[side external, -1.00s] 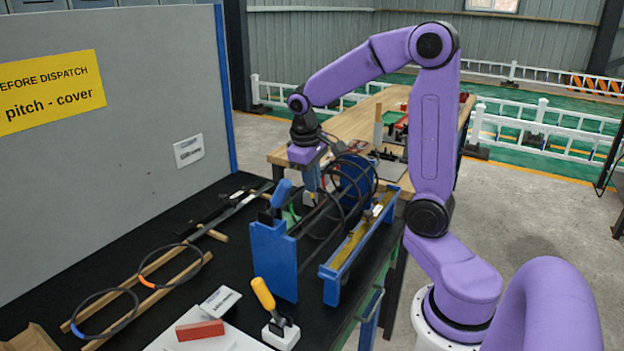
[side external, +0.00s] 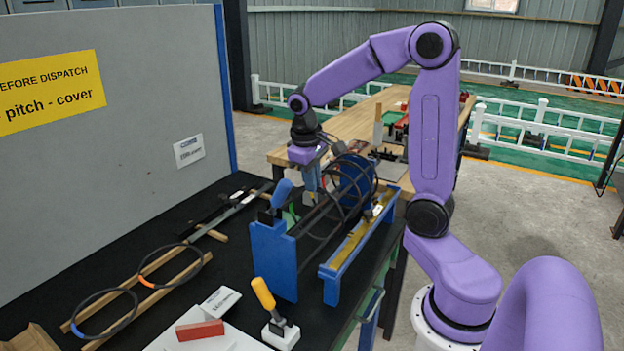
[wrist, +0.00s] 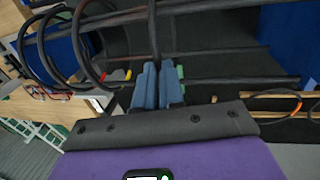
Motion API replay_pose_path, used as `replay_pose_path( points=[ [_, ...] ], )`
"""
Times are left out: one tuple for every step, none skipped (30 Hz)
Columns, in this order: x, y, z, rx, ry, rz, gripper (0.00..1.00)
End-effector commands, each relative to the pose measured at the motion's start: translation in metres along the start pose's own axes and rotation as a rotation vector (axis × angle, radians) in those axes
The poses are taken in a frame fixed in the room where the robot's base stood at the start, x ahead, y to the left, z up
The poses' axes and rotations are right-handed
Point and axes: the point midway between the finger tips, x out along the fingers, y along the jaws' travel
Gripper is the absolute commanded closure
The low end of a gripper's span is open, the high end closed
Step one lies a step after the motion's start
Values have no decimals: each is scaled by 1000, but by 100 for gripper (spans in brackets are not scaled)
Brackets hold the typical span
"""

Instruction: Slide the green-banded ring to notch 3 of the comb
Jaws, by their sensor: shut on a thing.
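My gripper (side external: 312,190) points down at the far side of the rebar cage, its fingers closed. In the wrist view my gripper (wrist: 158,85) is shut on a dark ring (wrist: 152,35) that rises between the fingers. A green patch (wrist: 180,76) shows right beside the right finger; a green band (side external: 290,213) also shows low on the cage in the side view. Other dark rings (wrist: 60,45) stand to the left in the wrist view. A yellow strip (side external: 352,243), perhaps the comb, lies along a blue trough; its notches are too small to tell.
Dark long bars (wrist: 225,81) run through the rings. Two loose rings (side external: 105,312) lie on wooden strips. A yellow-handled tool (side external: 265,296) stands in front.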

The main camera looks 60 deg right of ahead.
Motion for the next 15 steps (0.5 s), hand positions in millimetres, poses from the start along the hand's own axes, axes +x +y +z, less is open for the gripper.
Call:
replay_pose_path(
  points=[
    [-1, 0, 0, 0, 3, 1, 100],
    [-1, 0, 0, 0, 3, 1, 100],
    [-1, 0, -1, 0, 3, 1, 100],
    [-1, 0, -1, 0, 3, 1, 100],
    [-1, 0, -1, 0, 3, 1, 100],
    [-1, 0, -1, 0, 3, 1, 100],
    [-1, 0, -1, 0, 3, 1, 100],
    [-1, 0, -1, 0, 3, 1, 100],
    [-2, -2, -1, -1, 4, 1, 100],
    [-2, -3, -1, -1, 4, 1, 100],
    [-2, -5, -1, -2, 4, 0, 100],
    [-3, -8, -1, -3, 4, 0, 100],
    [-3, -10, -1, -2, 4, 0, 100],
    [-4, -13, -1, -2, 4, 0, 100],
    [-4, -15, -1, -2, 4, 0, 100]
  ],
)
